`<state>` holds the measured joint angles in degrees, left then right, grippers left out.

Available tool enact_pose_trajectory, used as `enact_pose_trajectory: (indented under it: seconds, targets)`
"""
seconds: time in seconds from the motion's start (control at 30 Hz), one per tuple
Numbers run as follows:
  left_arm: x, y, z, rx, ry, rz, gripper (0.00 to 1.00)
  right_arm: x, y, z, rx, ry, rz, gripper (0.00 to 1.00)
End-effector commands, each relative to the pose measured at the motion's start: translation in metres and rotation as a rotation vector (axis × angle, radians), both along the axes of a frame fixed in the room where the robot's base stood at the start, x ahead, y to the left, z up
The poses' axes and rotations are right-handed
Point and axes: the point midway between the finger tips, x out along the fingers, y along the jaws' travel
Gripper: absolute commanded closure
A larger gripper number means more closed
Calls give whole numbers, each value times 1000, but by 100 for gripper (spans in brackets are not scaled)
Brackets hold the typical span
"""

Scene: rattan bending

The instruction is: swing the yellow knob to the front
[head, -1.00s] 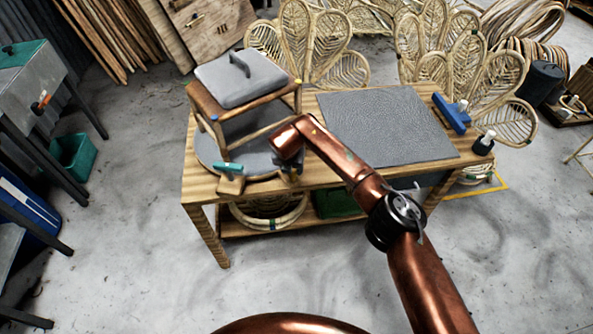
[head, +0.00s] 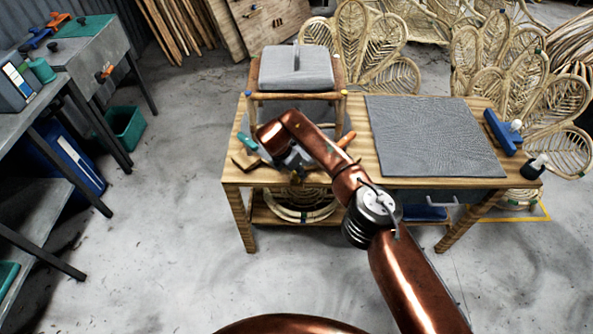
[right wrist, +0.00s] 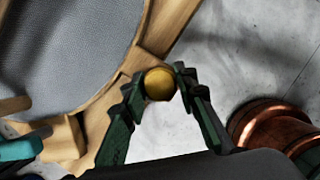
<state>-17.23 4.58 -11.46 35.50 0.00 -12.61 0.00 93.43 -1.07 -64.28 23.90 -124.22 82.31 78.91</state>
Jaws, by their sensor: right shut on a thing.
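The yellow knob (right wrist: 159,84) is a round ball at the end of a wooden arm on the turntable's rim, in the right wrist view. My right gripper (right wrist: 160,88) is shut on it, one dark green finger on each side. In the head view my right gripper is mostly hidden by my copper arm, at the table's front left, and the knob cannot be made out. The grey turntable (right wrist: 65,60) carries a rattan stool frame (head: 341,105) with a grey cushion (head: 296,68), its front side facing me. My left gripper is not in view.
The wooden table (head: 440,183) holds a grey mat (head: 435,135), a blue tool (head: 500,132) and a dark bottle (head: 533,167) on the right. A teal clamp (head: 247,142) sits left of my gripper. The floor in front is clear.

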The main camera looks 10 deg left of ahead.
Motion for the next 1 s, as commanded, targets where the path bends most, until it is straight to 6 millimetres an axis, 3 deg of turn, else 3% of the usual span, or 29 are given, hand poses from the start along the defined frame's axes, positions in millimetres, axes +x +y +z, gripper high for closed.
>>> enact_pose_trajectory:
  seconds: [0.67,0.7,1.0]
  targets:
    - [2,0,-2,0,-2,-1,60,3,-1,1,-4,-7,-54,100]
    - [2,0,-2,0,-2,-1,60,3,-1,1,-4,-7,-54,73]
    - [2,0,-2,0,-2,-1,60,1,0,1,-4,-3,-52,55]
